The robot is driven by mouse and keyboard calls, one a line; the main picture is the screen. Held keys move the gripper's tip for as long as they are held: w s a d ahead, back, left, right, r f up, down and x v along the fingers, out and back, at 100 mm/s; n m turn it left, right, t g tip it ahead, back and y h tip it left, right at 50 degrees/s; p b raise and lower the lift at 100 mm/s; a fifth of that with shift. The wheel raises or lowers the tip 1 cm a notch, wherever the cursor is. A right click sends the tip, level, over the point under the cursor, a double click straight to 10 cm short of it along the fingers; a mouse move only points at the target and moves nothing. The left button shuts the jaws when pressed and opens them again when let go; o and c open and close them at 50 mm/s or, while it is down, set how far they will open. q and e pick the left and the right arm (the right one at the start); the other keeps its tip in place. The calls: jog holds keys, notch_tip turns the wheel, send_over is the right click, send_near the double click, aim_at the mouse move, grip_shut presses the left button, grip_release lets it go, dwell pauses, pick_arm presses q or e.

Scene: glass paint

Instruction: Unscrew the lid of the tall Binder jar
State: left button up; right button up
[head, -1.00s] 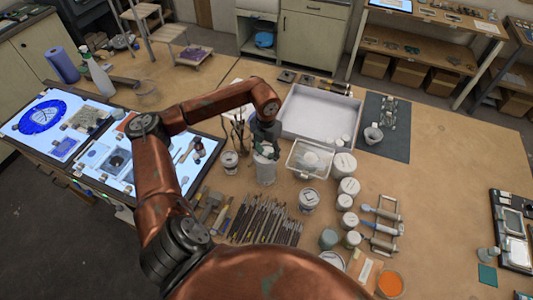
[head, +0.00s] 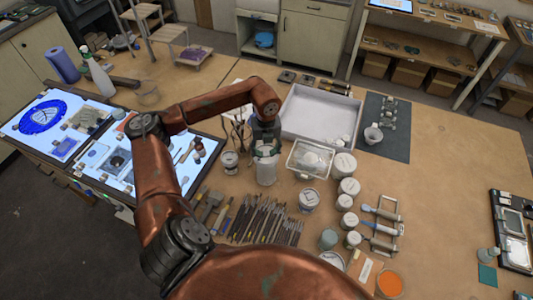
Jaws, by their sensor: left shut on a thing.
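The tall jar (head: 266,174), pale and translucent, stands upright on the table left of the clear plastic box. I take it for the Binder jar; no label can be read. My left gripper (head: 266,149) comes down from above onto its top and is shut on its lid. The fingers and the wrist hide most of the lid, so I cannot tell how far it is turned. My right gripper is not in view.
A small jar (head: 230,162) stands close left of the tall jar. The clear box (head: 310,158) and a large white tray (head: 318,115) are to its right. Brushes and tools (head: 268,222) lie in front. Several white jars (head: 346,164) stand further right. The right side of the table is open.

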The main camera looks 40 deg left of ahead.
pick_arm(q)
jog(key=shift+s+f+n, duration=0.2)
jog(key=shift+f+n, duration=0.1)
jog(key=shift+n, duration=0.5)
jog(key=shift+n, duration=0.6)
jog(key=n, duration=0.4)
